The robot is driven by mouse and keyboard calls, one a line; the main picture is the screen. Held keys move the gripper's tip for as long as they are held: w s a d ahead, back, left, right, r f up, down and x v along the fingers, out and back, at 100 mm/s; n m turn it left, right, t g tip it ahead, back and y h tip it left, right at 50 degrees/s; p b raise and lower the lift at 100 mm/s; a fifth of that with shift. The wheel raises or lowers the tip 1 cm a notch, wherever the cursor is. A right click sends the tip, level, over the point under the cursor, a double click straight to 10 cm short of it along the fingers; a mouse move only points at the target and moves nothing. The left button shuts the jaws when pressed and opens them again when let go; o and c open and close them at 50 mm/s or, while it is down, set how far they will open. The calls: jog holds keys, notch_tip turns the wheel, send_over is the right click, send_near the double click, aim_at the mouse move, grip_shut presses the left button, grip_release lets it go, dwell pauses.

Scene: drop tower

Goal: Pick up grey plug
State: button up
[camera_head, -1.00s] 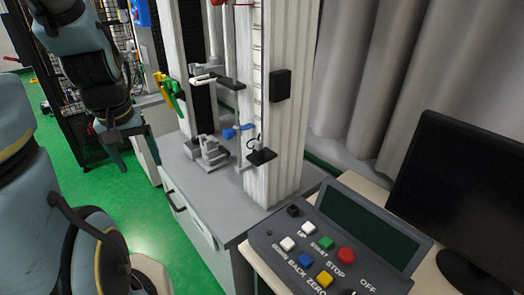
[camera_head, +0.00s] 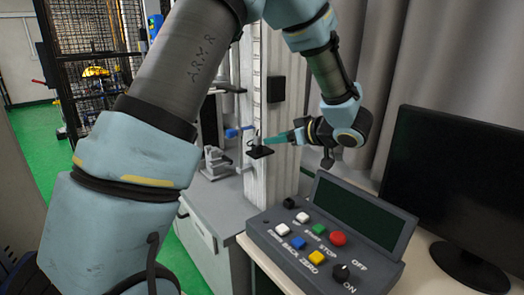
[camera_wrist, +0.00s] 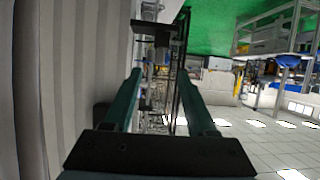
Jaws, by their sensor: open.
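A small, pale grey upright piece (camera_head: 257,136), which seems to be the grey plug, stands at the black bracket (camera_head: 260,152) on the front of the tower column. It is too small to make out clearly. My gripper (camera_head: 268,141) reaches in from the right, its teal fingers pointing left towards the bracket. In the head view its fingertips are close to the plug; I cannot tell the gap in depth. In the wrist view my gripper (camera_wrist: 158,72) is open, with a wide gap between its fingers. I cannot single out the plug there against the cluttered background.
The pale tower column (camera_head: 272,120) carries a black box (camera_head: 276,89) above the bracket. A blue clamp (camera_head: 238,131) is left of the bracket, and a grey clamp (camera_head: 214,163) stands on the cabinet. The control box (camera_head: 325,240) and monitor (camera_head: 450,195) are at right.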

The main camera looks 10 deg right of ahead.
aim_at(259, 139)
jog(key=shift+y, duration=0.3)
jog(key=x, duration=0.2)
jog(key=p+x, duration=0.1)
jog(key=x, duration=0.1)
jog(key=shift+w+a+f, duration=0.15)
jog(key=shift+a+f, duration=0.15)
jog(key=shift+f, duration=0.05)
jog(key=x, duration=0.1)
jog(key=p+x, duration=0.1)
jog(key=x, duration=0.1)
jog(key=p+x, duration=0.1)
jog(key=x, duration=0.1)
jog(key=shift+w+d+r, duration=0.25)
jog(key=shift+d+r, duration=0.05)
jog(key=shift+r, duration=0.05)
jog(key=shift+w+a+f, duration=0.15)
jog(key=shift+w+f, duration=0.05)
jog(key=shift+c, duration=0.3)
grip_shut()
